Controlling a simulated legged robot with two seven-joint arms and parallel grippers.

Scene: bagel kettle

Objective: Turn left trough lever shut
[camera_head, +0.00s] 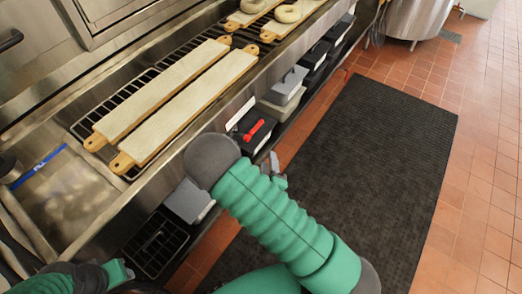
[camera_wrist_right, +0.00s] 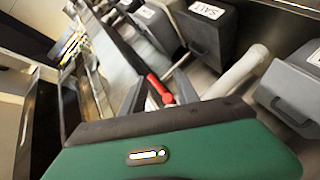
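A red lever (camera_head: 253,130) shows in the head view in front of a dark box below the steel trough counter. It also shows in the right wrist view (camera_wrist_right: 160,89), between the two grey fingers of my right gripper (camera_wrist_right: 163,85). The fingers stand apart, and I cannot tell whether either touches the lever. In the head view my right gripper (camera_head: 276,170) shows only partly, past my green forearm and grey wrist, just below and right of the lever. My left arm is at the bottom left corner; its fingers are not clearly seen.
Two long boards (camera_head: 190,105) lie on the rack, with bagels (camera_head: 287,14) on boards farther back. Grey and black bins (camera_head: 287,85) line the shelf under the counter. A pale rod-like handle (camera_wrist_right: 240,70) is near my right gripper. A black mat (camera_head: 365,150) covers the floor.

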